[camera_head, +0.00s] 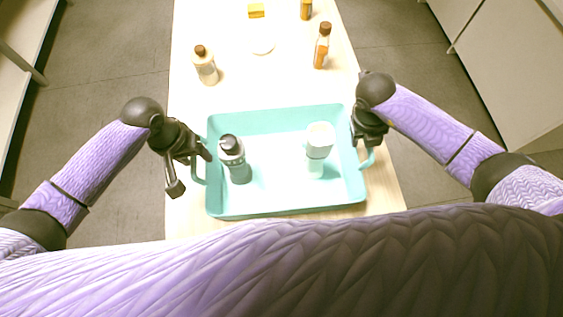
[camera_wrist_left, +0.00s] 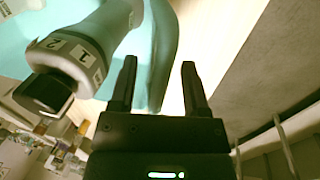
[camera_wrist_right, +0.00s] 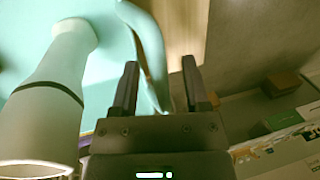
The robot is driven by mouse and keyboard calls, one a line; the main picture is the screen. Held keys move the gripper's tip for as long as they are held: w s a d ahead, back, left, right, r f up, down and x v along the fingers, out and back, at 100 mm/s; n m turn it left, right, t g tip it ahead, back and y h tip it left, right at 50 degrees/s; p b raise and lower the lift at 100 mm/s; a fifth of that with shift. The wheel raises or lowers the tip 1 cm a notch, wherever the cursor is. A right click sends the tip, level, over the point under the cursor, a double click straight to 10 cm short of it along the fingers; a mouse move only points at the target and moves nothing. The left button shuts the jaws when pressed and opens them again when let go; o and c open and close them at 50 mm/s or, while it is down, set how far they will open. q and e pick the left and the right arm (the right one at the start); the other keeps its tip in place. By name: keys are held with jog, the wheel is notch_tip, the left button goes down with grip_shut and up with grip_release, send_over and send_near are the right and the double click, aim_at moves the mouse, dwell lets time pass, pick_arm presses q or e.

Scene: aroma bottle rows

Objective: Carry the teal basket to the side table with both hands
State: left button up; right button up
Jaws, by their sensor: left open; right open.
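The teal basket (camera_head: 275,205) sits on the light wooden table near my body, with a loop handle on its left and right sides. A grey bottle with a dark cap (camera_head: 233,160) and a white bottle (camera_head: 318,148) stand inside it. My left gripper (camera_head: 190,172) is open at the left handle; in the left wrist view the handle (camera_wrist_left: 163,60) runs between its fingers (camera_wrist_left: 160,90). My right gripper (camera_head: 366,145) is open at the right handle, partly hidden by its own wrist; in the right wrist view the handle (camera_wrist_right: 152,55) passes between its fingers (camera_wrist_right: 160,88).
The table (camera_head: 185,120) also holds a bottle with a brown cap (camera_head: 206,66), an amber bottle (camera_head: 322,46), a small white dish (camera_head: 262,43), a yellow block (camera_head: 256,10) and a further amber bottle (camera_head: 306,9) beyond the basket. Grey floor lies on both sides, with cabinets at the edges.

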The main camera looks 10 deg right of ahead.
pick_arm(q)
jog(key=shift+c, duration=0.3)
pick_arm(e)
jog(key=shift+c, duration=0.3)
pick_arm(q)
grip_shut()
pick_arm(e)
grip_shut()
dwell(0.4)
